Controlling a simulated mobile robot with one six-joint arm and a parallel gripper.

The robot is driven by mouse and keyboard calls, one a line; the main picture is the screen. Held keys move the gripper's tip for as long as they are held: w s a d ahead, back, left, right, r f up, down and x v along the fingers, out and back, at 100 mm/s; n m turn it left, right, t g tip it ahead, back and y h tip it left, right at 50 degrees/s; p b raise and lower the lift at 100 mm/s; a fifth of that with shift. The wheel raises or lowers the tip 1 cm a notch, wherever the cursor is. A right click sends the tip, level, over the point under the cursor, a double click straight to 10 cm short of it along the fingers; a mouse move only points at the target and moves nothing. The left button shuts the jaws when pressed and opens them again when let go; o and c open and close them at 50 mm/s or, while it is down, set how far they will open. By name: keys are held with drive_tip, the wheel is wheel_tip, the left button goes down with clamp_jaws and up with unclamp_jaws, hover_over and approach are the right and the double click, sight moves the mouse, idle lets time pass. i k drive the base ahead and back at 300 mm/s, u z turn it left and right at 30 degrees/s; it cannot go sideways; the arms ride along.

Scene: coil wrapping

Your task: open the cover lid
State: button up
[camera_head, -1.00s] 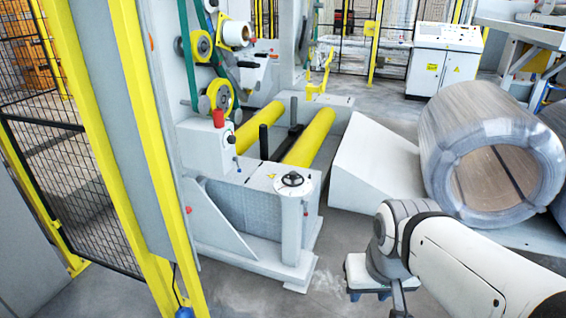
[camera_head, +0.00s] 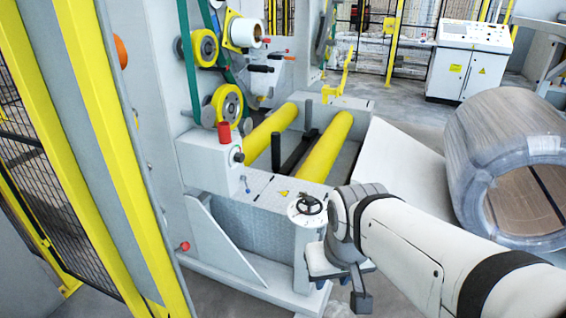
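I cannot make out for certain which part is the cover lid. The wrapping machine (camera_head: 262,245) stands in the middle, with a grey box (camera_head: 205,152) on its left side that carries a red cap (camera_head: 223,132) and a dark knob. A round plate with a black handwheel (camera_head: 308,205) sits on the machine's front post. My gripper (camera_head: 360,300) is at the lower middle, in front of and just right of that post, pointing down. Its fingers are small and partly hidden by my wrist, so their opening is unclear. I see nothing held in it.
Two yellow rollers (camera_head: 322,147) lie behind the front panel. A wrapped coil (camera_head: 508,165) rests on the right beside a sloped white plate (camera_head: 405,155). A yellow post (camera_head: 110,150) and mesh fence stand at the left. A control cabinet (camera_head: 468,60) stands at the back right.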

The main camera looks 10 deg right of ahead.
sight(281, 190)
drive_tip(key=i, duration=1.6)
drive_tip(key=z, duration=0.65)
drive_tip(key=k, duration=0.7)
drive_tip(key=z, duration=0.15)
drive_tip(key=i, duration=0.8)
drive_tip(key=u, duration=0.1)
